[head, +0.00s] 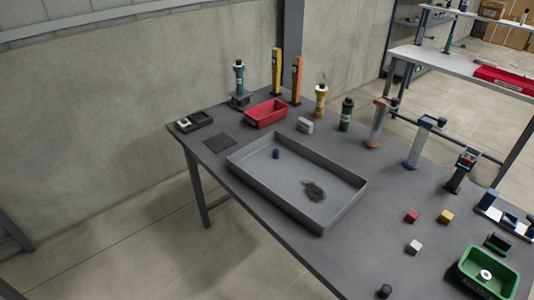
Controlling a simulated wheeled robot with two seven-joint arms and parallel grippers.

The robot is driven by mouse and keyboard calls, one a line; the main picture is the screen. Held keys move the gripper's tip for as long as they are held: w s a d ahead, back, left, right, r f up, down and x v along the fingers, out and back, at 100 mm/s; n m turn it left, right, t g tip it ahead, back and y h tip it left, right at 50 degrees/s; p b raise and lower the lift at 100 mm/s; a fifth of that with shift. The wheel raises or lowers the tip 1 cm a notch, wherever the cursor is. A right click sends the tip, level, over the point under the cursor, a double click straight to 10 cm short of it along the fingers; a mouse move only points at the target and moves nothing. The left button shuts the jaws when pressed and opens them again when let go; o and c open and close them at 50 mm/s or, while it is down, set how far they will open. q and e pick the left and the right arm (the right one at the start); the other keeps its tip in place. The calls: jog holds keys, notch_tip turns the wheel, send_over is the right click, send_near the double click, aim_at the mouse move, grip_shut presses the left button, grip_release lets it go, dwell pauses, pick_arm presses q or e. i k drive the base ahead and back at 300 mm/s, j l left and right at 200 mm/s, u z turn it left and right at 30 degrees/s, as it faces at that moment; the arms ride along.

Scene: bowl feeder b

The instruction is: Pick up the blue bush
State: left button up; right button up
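A small dark blue cylinder, which looks like the blue bush (276,154), stands inside the large grey tray (339,209) near its far left part. It is clear of the tray walls. A flat dark patch or piece (314,191) lies on the tray floor to its right. Neither of my grippers shows in the head view, so nothing is seen touching the bush.
A red bin (266,113) and several upright coloured posts line the table's back. Small red (412,216), yellow (446,217) and white (414,247) blocks lie right of the tray. A green bin (487,272) sits at the lower right. A dark mat (220,143) lies left.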

aim_at(275, 152)
jog(key=j, duration=0.45)
jog(key=i+j, duration=0.15)
jog(key=j, duration=0.7)
jog(key=z, duration=1.5)
jog(key=i+j, duration=0.05)
jog(key=j, duration=0.05)
